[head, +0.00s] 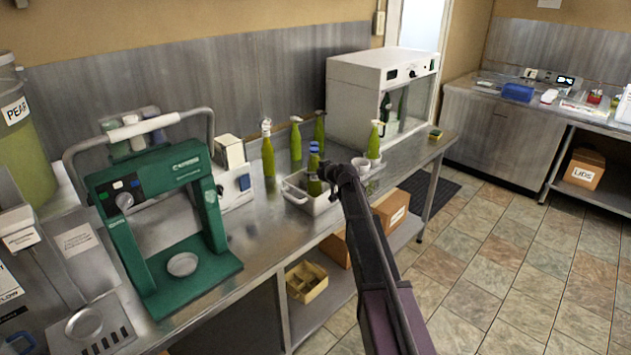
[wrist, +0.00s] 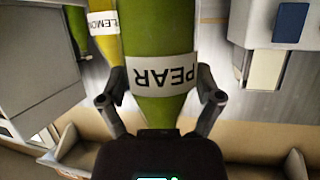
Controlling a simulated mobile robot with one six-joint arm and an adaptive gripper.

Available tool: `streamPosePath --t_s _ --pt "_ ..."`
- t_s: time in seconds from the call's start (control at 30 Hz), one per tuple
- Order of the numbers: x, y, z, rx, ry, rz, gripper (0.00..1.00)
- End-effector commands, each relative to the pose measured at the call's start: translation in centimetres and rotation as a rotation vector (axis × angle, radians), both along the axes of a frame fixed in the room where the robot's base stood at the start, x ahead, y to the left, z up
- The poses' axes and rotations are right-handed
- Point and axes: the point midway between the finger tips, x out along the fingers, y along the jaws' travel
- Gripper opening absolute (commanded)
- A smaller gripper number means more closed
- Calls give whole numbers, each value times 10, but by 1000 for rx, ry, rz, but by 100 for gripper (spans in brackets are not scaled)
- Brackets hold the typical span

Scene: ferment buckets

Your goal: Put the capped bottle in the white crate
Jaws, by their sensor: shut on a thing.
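My gripper (head: 328,173) is shut on a green bottle (head: 314,162) with a blue cap. In the wrist view the held bottle (wrist: 160,40) fills the middle between my fingers (wrist: 155,98), and its white PEAR label appears upside down. The white crate (head: 322,207) stands on the steel bench. The held bottle is upright at the crate, over or inside it; I cannot tell whether its base touches the floor of the crate. My gripper hides part of the crate's right side.
Several other green bottles stand behind the crate, one (head: 268,156) at the left and one (head: 374,145) at the right. A LEMON bottle (wrist: 103,30) shows in the wrist view. A green press (head: 160,205) stands left, a white cabinet (head: 365,95) behind right.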

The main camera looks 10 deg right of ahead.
Motion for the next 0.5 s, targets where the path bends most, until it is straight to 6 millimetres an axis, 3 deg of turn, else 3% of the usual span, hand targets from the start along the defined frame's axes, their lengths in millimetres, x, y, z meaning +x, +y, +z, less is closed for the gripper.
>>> streamPosePath --t_s 0.5 --pt "0 -1 -34 1 -1 -2 23"
